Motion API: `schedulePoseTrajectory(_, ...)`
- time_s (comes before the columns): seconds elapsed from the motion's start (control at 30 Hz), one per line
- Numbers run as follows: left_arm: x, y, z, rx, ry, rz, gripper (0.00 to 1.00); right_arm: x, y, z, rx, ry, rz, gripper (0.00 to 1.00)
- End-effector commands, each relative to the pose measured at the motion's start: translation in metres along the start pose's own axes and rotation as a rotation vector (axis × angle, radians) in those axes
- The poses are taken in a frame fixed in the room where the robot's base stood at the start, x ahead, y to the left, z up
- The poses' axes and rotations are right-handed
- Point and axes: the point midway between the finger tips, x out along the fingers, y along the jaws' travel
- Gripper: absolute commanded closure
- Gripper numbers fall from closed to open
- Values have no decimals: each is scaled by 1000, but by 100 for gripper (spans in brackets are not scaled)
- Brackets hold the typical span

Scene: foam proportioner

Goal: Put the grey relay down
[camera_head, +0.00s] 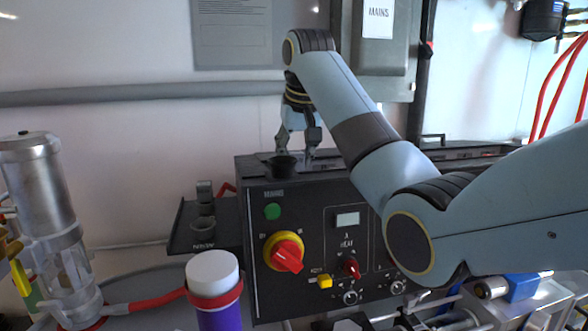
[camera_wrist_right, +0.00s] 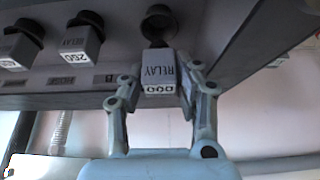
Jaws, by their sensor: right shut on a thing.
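My left gripper is not in view.
Two similar relays (camera_wrist_right: 84,38) (camera_wrist_right: 22,48) stand along the labelled dark panel (camera_wrist_right: 60,84) in the wrist view. The control box (camera_head: 262,215) carries a red-yellow knob (camera_head: 287,253). A small black shelf (camera_head: 190,238) is at its left, and a white-capped purple bottle (camera_head: 213,270) stands in front.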

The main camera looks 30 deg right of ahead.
Motion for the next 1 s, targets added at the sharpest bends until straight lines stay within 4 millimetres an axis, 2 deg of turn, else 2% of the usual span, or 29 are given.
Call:
schedulePoseTrajectory(0.13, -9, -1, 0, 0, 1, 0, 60, 20, 0, 9, -1, -5, 0, 100)
schedulePoseTrajectory(0.23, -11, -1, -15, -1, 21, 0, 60, 30, 0, 13, -1, -2, 0, 100)
schedulePoseTrajectory(0.4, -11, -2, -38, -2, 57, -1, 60, 34, 0, 14, -1, 0, -1, 100)
schedulePoseTrajectory(0.57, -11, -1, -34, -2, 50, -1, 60, 35, 0, 15, -1, -1, -1, 100)
schedulePoseTrajectory(0.6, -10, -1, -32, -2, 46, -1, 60, 35, 0, 15, -1, -1, -1, 64)
schedulePoseTrajectory(0.7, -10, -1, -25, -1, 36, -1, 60, 35, 0, 15, -1, -1, -1, 51)
schedulePoseTrajectory(0.77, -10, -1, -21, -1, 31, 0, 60, 35, 0, 15, -1, -1, -1, 46)
schedulePoseTrajectory(1.0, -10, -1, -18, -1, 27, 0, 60, 34, 0, 14, -1, 0, -1, 46)
